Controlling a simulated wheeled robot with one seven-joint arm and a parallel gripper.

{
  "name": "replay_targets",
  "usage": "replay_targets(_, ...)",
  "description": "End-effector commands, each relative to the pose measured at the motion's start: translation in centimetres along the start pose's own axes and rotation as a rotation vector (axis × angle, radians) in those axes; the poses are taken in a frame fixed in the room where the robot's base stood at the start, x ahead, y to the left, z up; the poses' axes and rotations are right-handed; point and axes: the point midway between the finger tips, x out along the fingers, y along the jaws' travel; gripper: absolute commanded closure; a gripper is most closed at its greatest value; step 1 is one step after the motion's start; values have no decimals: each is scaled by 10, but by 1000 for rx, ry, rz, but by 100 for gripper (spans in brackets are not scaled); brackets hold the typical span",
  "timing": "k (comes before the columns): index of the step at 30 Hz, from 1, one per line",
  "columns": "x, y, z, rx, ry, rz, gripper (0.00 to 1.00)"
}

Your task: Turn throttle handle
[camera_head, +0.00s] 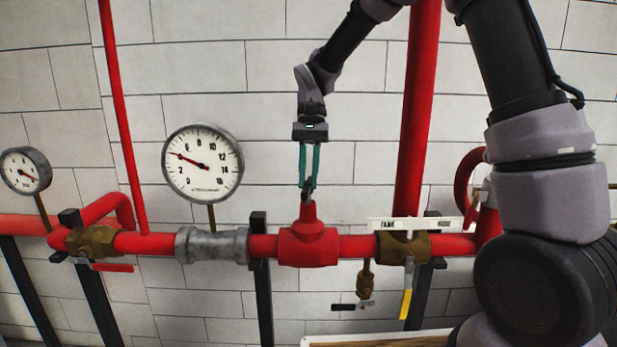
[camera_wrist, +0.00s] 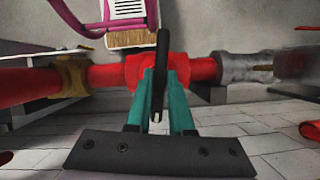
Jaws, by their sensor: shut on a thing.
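My gripper (camera_head: 308,186) points down at the top of a red valve body (camera_head: 309,247) in the middle of the red pipe. Its two teal fingers are closed around a slim dark handle. In the wrist view my gripper (camera_wrist: 160,78) has the black handle (camera_wrist: 161,62) upright between its fingers, in front of the red valve body (camera_wrist: 140,69). In the head view the handle is mostly hidden by the fingers.
A large round gauge (camera_head: 202,164) and grey coupling (camera_head: 211,246) are left of the valve. A brass valve (camera_head: 403,247) with a yellow lever (camera_head: 406,304) and a TANK sign (camera_head: 388,224) are to the right. A thick vertical red pipe (camera_head: 415,120) rises behind.

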Motion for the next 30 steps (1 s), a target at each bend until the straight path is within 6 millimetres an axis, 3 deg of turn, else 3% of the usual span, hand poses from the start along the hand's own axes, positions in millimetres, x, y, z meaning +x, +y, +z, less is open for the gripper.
replay_targets(10,-1,0,0,-2,2,0,100)
replay_targets(11,-1,0,0,-2,2,0,69)
replay_targets(12,-1,0,0,-2,2,0,53)
replay_targets(13,-1,0,0,-1,2,0,50)
replay_targets(23,-2,0,0,-1,2,0,50)
replay_targets(30,-36,0,-1,-1,5,-2,50)
